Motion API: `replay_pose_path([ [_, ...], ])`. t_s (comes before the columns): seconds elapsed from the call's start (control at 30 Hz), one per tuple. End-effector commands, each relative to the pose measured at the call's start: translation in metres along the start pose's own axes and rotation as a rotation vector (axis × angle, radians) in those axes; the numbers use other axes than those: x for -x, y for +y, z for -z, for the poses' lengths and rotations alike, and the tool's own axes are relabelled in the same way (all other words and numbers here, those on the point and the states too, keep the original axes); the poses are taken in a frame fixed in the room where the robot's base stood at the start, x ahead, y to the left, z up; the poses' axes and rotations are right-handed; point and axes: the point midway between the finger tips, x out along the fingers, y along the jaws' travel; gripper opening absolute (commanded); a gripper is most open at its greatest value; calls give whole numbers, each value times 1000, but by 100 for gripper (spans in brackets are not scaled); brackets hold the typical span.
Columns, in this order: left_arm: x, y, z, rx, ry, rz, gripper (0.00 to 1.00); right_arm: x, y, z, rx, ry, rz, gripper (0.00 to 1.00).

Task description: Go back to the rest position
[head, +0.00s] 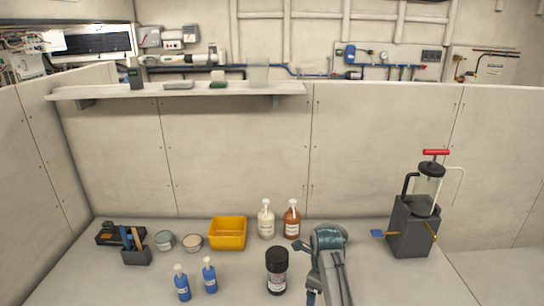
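One arm, which looks like my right arm (332,262), reaches in from the bottom edge over the bench, right of the black jar. It is grey with a teal joint at its far end. Its fingers cannot be made out clearly, and I cannot tell whether it holds anything. My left arm and gripper are not in view.
A pump (428,188) tops a dark block (410,230). A shelf (230,89) hangs behind.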

Motion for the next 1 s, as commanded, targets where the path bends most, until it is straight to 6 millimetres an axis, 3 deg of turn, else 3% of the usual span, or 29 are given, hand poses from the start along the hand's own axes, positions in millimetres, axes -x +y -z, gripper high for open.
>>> replay_pose_path([
  [0.2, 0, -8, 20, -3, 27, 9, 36, -18, 11, 27, 129, -9, 16, 94],
  [0.37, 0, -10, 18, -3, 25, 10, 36, -35, 22, 54, 267, -13, 37, 94],
  [0.53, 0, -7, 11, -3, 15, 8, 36, -53, 43, 95, 473, -9, 71, 94],
  [0.77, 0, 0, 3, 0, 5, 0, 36, -69, 98, 180, 951, 36, 148, 94],
  [1.0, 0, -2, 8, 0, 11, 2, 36, -51, 164, 256, 1504, 128, 221, 94],
])
